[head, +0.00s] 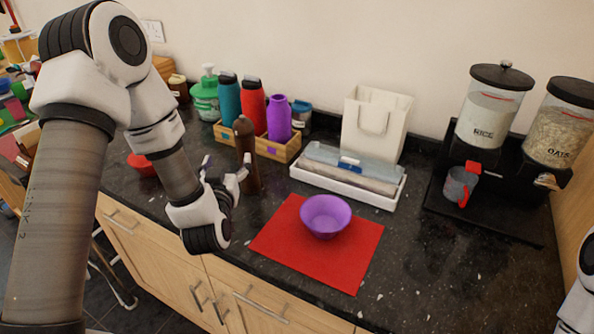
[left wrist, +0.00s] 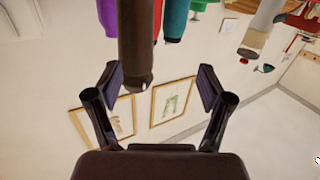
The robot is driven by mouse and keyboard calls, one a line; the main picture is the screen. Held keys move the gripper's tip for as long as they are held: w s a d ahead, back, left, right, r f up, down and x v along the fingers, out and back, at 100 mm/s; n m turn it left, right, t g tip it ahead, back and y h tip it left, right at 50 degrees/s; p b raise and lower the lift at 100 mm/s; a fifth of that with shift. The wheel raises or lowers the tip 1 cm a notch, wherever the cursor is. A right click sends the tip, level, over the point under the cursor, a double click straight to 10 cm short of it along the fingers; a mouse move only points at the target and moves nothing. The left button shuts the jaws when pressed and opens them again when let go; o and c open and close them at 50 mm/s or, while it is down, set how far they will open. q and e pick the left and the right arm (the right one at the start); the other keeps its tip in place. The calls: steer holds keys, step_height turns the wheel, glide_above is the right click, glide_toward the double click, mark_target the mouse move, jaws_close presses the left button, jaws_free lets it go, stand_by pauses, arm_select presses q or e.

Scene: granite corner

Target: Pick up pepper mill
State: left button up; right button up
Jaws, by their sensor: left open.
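The pepper mill (head: 246,142) is dark brown and stands upright on the black granite counter, in front of the wooden bottle tray. My left gripper (head: 224,174) is open, close to the mill on its left and near side, and a fingertip overlaps it in the head view. In the left wrist view the mill (left wrist: 136,42) comes down from the top edge, ahead of the open fingers (left wrist: 160,80) and nearer the left one. I cannot tell whether a finger touches it. My right gripper is out of view.
A wooden tray (head: 277,152) with several bottles stands behind the mill. A red bowl (head: 142,165) is left of it. A purple bowl (head: 325,214) rests on a red mat (head: 350,270) to the right, before a white tray (head: 380,201). Food dispensers (head: 488,115) stand at the far right.

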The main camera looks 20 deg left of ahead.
mark_target(243, 153)
arm_select(q)
steer(key=shift+w+d+m+t+h, duration=0.25)
steer(key=shift+w+d, duration=0.15)
steer(key=shift+w, duration=0.15)
steer(key=shift+w+d+m+t+h, duration=0.15)
steer(key=shift+w+d+m, duration=0.15)
steer(key=shift+w, duration=0.25)
steer(key=x, duration=0.2)
steer(key=p+x, duration=0.1)
steer(key=d+p+x, duration=0.1)
steer(key=x, duration=0.1)
steer(key=shift+w+a+f, duration=0.15)
steer(key=shift+w+f, duration=0.1)
steer(key=shift+w, duration=0.2)
steer(key=shift+w+a, duration=0.1)
steer(key=shift+w, duration=0.05)
steer(key=shift+a+f, duration=0.1)
steer(key=shift+a, duration=0.05)
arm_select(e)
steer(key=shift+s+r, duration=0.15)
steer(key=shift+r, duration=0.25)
arm_select(q)
steer(key=c, duration=1.5)
